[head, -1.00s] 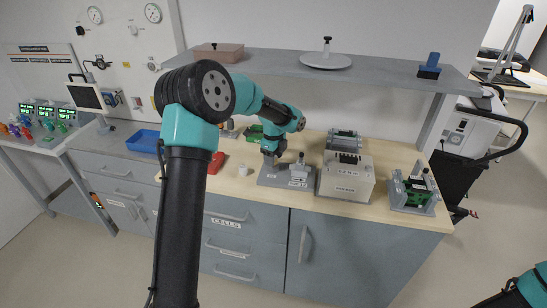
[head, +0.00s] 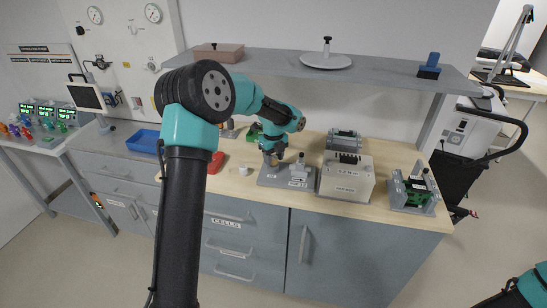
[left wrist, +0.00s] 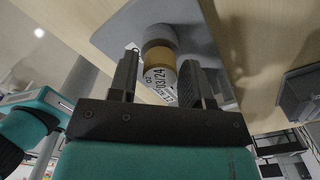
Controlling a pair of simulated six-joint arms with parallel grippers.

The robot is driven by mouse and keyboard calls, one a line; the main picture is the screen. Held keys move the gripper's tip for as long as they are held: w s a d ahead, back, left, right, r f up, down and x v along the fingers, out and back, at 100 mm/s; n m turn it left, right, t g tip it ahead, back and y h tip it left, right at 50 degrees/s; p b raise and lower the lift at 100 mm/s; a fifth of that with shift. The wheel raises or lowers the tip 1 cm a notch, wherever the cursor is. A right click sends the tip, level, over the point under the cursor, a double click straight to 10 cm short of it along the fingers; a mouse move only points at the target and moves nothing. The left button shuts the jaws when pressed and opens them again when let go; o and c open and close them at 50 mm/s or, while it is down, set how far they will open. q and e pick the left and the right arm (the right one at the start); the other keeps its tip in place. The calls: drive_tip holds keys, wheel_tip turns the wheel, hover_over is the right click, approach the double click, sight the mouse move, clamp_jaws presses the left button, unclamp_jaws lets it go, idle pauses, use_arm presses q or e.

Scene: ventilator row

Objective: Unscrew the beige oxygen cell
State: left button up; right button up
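The oxygen cell (left wrist: 160,72), with a beige band and a white label reading "O2 03/24", is in the left wrist view. It lines up with a grey round part (left wrist: 160,36) over the grey base plate. My left gripper (left wrist: 160,70) has one finger on each side of the cell, with a narrow gap showing on both sides, so it looks open around it. In the head view the left gripper (head: 274,159) is low over the grey plate (head: 268,181), and a small beige spot shows there. My right gripper is out of view; only part of that arm shows at lower right.
A beige box unit (head: 346,180) stands right of the plate, and a grey-green fixture (head: 412,192) farther right. A small white cup (head: 243,171), a red object (head: 216,162) and a blue tray (head: 143,141) lie to the left. A shelf (head: 390,72) spans above the bench.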

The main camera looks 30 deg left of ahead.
use_arm(q)
drive_tip(key=c, duration=0.6)
drive_tip(key=n, duration=0.4)
drive_tip(key=shift+n, duration=1)
drive_tip(key=n, duration=0.6)
idle(0.5)
drive_tip(key=shift+n, duration=0.6)
drive_tip(key=n, duration=0.4)
drive_tip(key=shift+n, duration=0.4)
